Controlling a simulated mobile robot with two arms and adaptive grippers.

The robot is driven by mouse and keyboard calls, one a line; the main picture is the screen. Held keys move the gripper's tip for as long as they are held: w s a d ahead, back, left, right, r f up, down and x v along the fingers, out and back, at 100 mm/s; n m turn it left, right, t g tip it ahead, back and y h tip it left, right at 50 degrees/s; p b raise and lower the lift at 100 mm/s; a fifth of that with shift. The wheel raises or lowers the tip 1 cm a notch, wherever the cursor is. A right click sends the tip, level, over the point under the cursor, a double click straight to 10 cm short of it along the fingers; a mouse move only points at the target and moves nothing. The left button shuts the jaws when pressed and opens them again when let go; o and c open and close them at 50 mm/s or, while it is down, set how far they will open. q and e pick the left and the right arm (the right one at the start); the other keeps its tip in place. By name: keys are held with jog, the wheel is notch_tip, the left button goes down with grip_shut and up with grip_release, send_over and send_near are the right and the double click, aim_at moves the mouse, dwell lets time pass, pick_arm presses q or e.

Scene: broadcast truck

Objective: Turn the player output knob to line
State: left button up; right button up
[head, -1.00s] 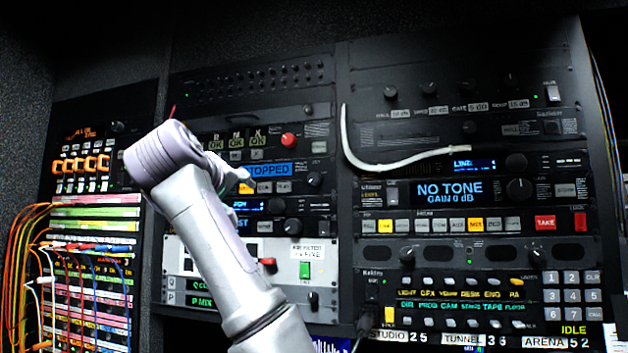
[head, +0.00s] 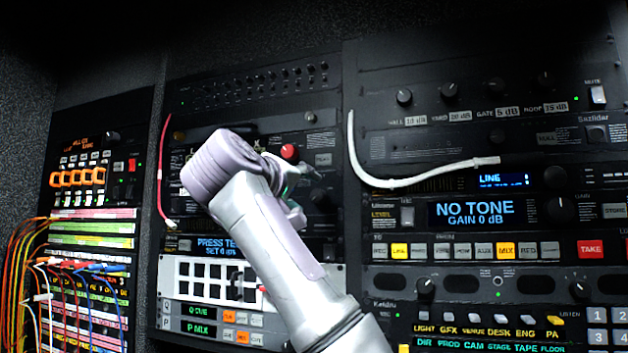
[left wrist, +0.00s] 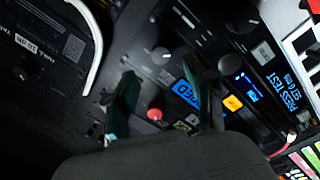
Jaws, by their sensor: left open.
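My left gripper (head: 303,190) is open in front of the middle rack, and its arm hides much of the units there. In the left wrist view the two dark fingers (left wrist: 162,95) stand apart with nothing between them. A blue display ending in "PED" (left wrist: 187,93) and a red knob (left wrist: 155,114) show behind and between them. A grey round knob (left wrist: 160,55) sits just beyond the fingertips, beside that display; its pointer and markings are too small to read. I cannot tell for sure which knob is the player output knob. My right gripper is not in view.
A white cable (head: 420,180) hangs across the right rack, close to the gripper's right. Orange patch cables (head: 25,260) crowd the lower left. More knobs (left wrist: 228,63) lie near the right finger.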

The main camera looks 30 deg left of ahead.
aim_at(317, 197)
pick_arm(q)
jog(key=w, duration=0.1)
jog(key=w+p, duration=0.1)
jog(key=w, duration=0.2)
jog(key=shift+w+a, duration=0.25)
jog(key=shift+a, duration=0.15)
jog(key=shift+w+a+p, duration=0.2)
jog(key=shift+w+p, duration=0.5)
jog(key=shift+w+f, duration=0.1)
jog(key=shift+f, duration=0.05)
jog(key=shift+w, duration=0.1)
jog(key=shift+c, duration=0.7)
grip_shut()
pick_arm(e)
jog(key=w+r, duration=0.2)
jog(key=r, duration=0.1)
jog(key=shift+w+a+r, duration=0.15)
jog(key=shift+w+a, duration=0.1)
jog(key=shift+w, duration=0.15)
pick_arm(q)
jog(key=shift+f, duration=0.1)
